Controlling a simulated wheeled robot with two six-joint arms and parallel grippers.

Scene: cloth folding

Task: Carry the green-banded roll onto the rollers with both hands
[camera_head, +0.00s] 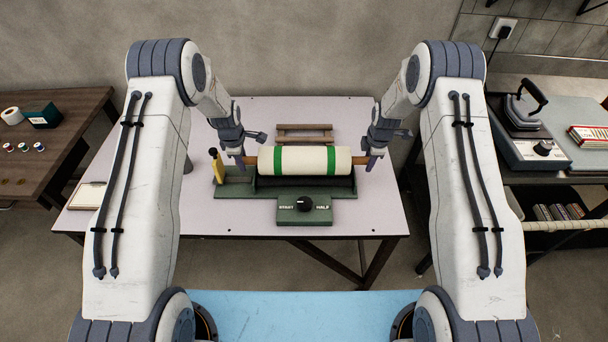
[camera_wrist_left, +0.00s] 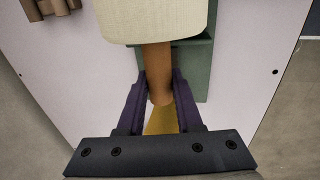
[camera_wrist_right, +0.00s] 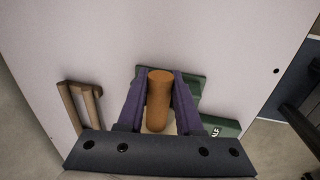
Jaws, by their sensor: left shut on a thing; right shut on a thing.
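The green-banded roll (camera_head: 304,160) is a cream cloth roll with two green bands on a wooden core. In the head view it lies level at the green roller stand (camera_head: 240,190); whether it touches the rollers I cannot tell. My left gripper (camera_head: 243,162) is shut on the left core end, which shows in the left wrist view (camera_wrist_left: 157,75). My right gripper (camera_head: 370,161) is shut on the right core end, seen in the right wrist view (camera_wrist_right: 158,100). The rollers are mostly hidden beneath the roll.
A wooden rack (camera_head: 304,133) lies behind the roll on the pale table (camera_head: 350,215). A yellow-handled tool (camera_head: 216,167) stands at the stand's left end. A START/HALF dial box (camera_head: 304,210) is in front. A clipboard (camera_head: 87,196) lies at the table's left edge.

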